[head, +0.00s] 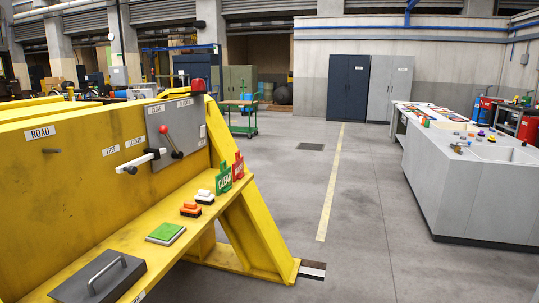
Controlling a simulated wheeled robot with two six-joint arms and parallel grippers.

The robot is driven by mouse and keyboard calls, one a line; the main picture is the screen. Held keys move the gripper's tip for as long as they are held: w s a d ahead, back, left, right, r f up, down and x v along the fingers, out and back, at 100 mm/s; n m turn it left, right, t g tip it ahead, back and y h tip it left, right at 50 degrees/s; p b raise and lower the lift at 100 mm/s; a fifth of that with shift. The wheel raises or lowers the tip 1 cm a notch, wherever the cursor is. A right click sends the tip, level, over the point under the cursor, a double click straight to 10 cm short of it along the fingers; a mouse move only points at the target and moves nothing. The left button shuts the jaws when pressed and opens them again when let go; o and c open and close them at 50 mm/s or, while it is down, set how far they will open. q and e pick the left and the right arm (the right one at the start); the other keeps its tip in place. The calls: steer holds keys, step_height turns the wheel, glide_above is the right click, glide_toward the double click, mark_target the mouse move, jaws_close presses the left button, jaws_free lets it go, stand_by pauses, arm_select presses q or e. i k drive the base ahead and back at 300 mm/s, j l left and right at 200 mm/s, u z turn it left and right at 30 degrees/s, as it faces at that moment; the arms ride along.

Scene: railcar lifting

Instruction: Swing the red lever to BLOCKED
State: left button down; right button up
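The red lever (171,141) is on a grey panel (190,128) on the yellow stand. Its red knob points up and left, toward the left label (156,109) on the panel. Its lower end is at a dark round hub. A second label (184,103) sits further right on the panel, too small to read surely. Neither of my grippers shows in the head view.
A white bar handle (141,161) with a black end sticks out left of the panel. The yellow stand's ledge holds a green block (166,233), small blocks, green and red signs (224,181) and a grey handled box (98,278). Open floor lies right, before a grey counter (470,190).

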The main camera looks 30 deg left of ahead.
mark_target(163, 130)
steer(key=i+l+u, duration=0.15)
steer(key=i+u, duration=0.3)
steer(key=i, duration=0.15)
steer(key=i+l+u, duration=1.4)
steer(key=l, duration=0.35)
